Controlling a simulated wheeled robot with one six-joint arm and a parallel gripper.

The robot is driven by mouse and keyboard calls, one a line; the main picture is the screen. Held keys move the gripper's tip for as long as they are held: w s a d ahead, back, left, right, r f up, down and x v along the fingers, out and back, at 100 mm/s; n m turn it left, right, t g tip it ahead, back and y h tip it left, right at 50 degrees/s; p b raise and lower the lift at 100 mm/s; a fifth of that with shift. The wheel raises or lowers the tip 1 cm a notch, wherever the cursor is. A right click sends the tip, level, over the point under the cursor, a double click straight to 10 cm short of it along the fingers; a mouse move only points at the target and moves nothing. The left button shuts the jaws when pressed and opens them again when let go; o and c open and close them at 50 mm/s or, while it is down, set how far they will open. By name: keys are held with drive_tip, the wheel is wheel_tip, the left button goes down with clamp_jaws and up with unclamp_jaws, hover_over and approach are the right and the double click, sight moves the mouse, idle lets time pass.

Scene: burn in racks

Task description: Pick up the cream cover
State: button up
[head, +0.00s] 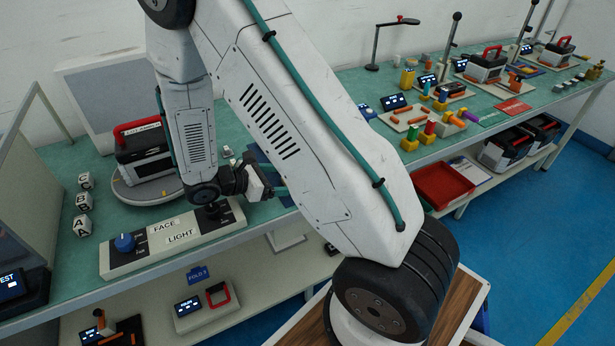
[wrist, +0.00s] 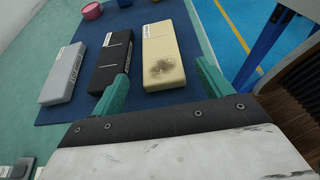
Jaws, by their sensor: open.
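The cream cover (wrist: 165,58) is a flat cream slab with a dark speckled stain near its near end and a white label on its left edge. It lies on a dark blue mat, ahead of and between my fingers in the wrist view. My gripper (wrist: 163,90) is open, with green fingers on either side of the cover's near end, and nothing is held. I cannot tell how high the fingers are above the mat. In the head view my gripper (head: 268,192) is small beside the bench front, and the cover is hidden there.
A black cover (wrist: 111,62) lies close left of the cream one, and a grey cover (wrist: 63,74) lies farther left, all on the blue mat (wrist: 205,98). A pink round container (wrist: 92,11) stands at the far edge. A FACE LIGHT control panel (head: 172,238) sits at the bench front.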

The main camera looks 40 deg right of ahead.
drive_tip(key=x, duration=0.4)
drive_tip(key=shift+s+d+f, duration=0.1)
drive_tip(key=shift+s+d, duration=0.05)
drive_tip(key=shift+d, duration=0.05)
drive_tip(key=c, duration=1.1)
drive_tip(key=shift+c, duration=0.2)
